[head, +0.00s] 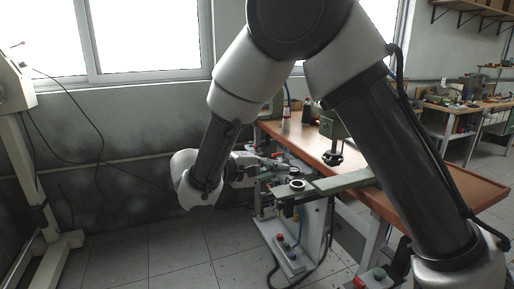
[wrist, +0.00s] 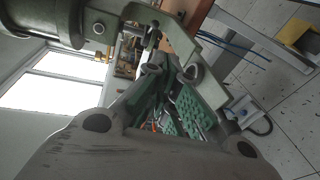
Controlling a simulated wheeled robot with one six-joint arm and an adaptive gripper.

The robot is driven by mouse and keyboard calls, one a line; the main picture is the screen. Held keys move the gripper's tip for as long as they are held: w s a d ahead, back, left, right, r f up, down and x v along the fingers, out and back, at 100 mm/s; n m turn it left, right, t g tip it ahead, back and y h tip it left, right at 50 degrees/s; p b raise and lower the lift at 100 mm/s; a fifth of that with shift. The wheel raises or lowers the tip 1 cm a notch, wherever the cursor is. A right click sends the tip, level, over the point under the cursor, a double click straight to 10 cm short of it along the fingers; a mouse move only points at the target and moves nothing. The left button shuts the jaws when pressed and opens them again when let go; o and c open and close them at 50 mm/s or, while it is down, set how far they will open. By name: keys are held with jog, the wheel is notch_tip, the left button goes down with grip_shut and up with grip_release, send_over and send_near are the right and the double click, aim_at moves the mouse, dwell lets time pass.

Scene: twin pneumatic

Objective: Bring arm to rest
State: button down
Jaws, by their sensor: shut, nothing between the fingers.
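My arm is bent, with its elbow high and its forearm reaching down to the wrist in the middle of the head view. My gripper (head: 272,163) points right, close to the workbench and the pneumatic machine (head: 340,183). In the wrist view the green-padded fingers of my gripper (wrist: 172,72) converge at the tips and hold nothing. I cannot tell whether the fingers touch the machine.
A wooden-topped workbench (head: 465,184) stands at the right. Below my gripper is a pale stand (head: 294,262) with coloured buttons and hoses. A white post frame (head: 22,165) with cables is at the far left. The tiled floor (head: 190,255) between is clear.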

jog(key=s+d+f+n+g+y, duration=0.35)
jog(key=s+d+g+y, duration=0.35)
jog(key=s+d, duration=0.4)
jog(key=s+d+r+m+t+y, duration=0.5)
jog(key=s+d+r+m+y, duration=0.2)
jog(key=d, duration=0.7)
jog(key=s+r+m, duration=0.2)
jog(key=s+r, duration=0.1)
jog(key=shift+s+d+r, duration=0.15)
jog(key=shift+s+d, duration=0.05)
jog(key=shift+s, duration=0.1)
dwell(0.3)
